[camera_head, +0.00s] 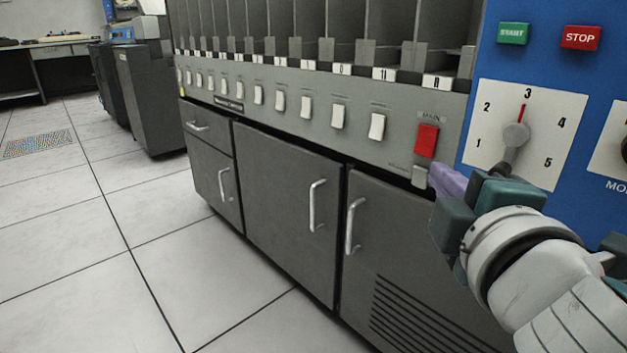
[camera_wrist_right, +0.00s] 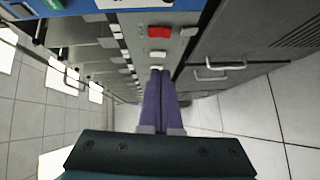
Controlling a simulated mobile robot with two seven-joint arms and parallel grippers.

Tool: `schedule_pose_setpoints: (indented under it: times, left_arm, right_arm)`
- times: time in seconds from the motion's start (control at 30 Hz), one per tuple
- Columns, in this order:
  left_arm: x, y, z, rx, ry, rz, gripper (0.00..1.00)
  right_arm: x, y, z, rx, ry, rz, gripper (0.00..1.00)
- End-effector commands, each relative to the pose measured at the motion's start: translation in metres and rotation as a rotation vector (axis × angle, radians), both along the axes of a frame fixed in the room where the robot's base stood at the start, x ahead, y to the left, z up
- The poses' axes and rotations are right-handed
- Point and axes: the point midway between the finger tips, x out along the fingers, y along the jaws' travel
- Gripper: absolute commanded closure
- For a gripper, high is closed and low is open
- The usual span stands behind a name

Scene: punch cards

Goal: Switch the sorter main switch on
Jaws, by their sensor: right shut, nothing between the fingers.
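The sorter main switch (camera_head: 427,140) is a red rocker under a small "MAIN" label, at the right end of the sorter's grey switch strip. In the right wrist view the red switch (camera_wrist_right: 159,32) is at the top, beyond the fingertips. My right gripper (camera_head: 440,180) is shut and empty, its purple fingers together. In the head view its tips are below and slightly right of the red switch, near a small grey latch (camera_head: 419,177). In the wrist view the shut fingers (camera_wrist_right: 157,72) point toward the panel. I cannot tell whether the tips touch anything. My left gripper is not in view.
Several white rocker switches (camera_head: 377,126) run left along the strip, below the card pockets. A blue panel (camera_head: 557,72) at the right carries START, STOP and a numbered dial (camera_head: 516,135). Grey cabinet doors with handles (camera_head: 317,205) are below. The tiled floor at left is open.

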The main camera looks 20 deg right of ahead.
Motion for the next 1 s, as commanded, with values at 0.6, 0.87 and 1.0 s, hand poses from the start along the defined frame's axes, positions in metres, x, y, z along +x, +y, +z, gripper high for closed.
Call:
schedule_pose_setpoints:
  times: [0.6,0.87,1.0]
  left_arm:
    - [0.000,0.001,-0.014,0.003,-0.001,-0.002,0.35]
    - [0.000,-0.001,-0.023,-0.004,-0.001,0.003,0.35]
    - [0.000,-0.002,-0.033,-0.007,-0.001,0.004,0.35]
  right_arm:
    - [0.007,0.000,-0.012,-0.026,-0.005,0.013,1.00]
    - [0.048,-0.016,-0.016,-0.028,-0.008,0.012,1.00]
    - [0.076,-0.029,-0.020,-0.028,-0.007,0.011,1.00]
